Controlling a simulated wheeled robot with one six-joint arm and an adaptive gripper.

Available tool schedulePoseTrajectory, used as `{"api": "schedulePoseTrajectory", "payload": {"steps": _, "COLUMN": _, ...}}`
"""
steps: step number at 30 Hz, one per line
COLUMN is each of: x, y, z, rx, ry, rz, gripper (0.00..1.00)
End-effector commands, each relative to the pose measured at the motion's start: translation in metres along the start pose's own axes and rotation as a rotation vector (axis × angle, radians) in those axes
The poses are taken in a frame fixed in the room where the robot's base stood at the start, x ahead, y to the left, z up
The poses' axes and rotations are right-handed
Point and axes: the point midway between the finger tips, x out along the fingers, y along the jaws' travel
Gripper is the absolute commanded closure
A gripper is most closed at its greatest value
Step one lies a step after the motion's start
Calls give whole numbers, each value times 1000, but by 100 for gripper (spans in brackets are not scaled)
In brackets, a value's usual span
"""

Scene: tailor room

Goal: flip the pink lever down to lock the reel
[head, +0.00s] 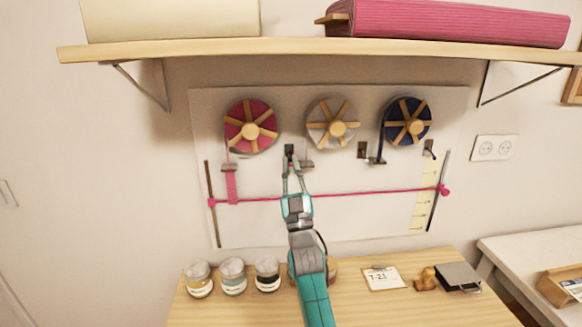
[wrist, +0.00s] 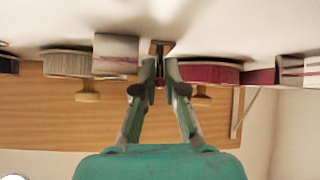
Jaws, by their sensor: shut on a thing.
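The pink reel (head: 250,126) hangs on the white wall board (head: 400,215), with pink ribbon running down its left side; its edge shows in the wrist view (wrist: 210,74). A small dark bracket (head: 289,149) is mounted to the reel's lower right. My gripper (head: 290,163) reaches up to this bracket. In the wrist view my gripper (wrist: 160,72) is shut on a small pink lever (wrist: 159,84), of which only a bit shows between the fingertips. The fingers hide most of it, so its tilt cannot be told.
A grey reel (head: 332,124) and a navy reel (head: 407,121) hang to the right. A pink cord (head: 370,192) crosses the board behind my arm. A wooden shelf (head: 300,47) juts out above. Jars (head: 233,277) and a card (head: 384,278) are on the table below.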

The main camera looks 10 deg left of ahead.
Motion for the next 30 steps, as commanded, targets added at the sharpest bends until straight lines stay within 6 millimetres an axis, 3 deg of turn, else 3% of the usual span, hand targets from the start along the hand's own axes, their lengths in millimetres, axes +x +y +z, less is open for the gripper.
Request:
{"api": "schedulePoseTrajectory", "payload": {"steps": 8, "x": -2, "y": -1, "z": 2, "rx": 0, "ry": -5, "rz": -1, "gripper": 100}}
{"api": "schedulePoseTrajectory", "payload": {"steps": 9, "x": -2, "y": -1, "z": 2, "rx": 0, "ry": -5, "rz": -1, "gripper": 85}}
{"api": "schedulePoseTrajectory", "payload": {"steps": 12, "x": -2, "y": -1, "z": 2, "rx": 0, "ry": -5, "rz": -1, "gripper": 67}}
{"api": "schedulePoseTrajectory", "payload": {"steps": 30, "x": -5, "y": 3, "z": 1, "rx": -2, "ry": -1, "rz": 3, "gripper": 67}}
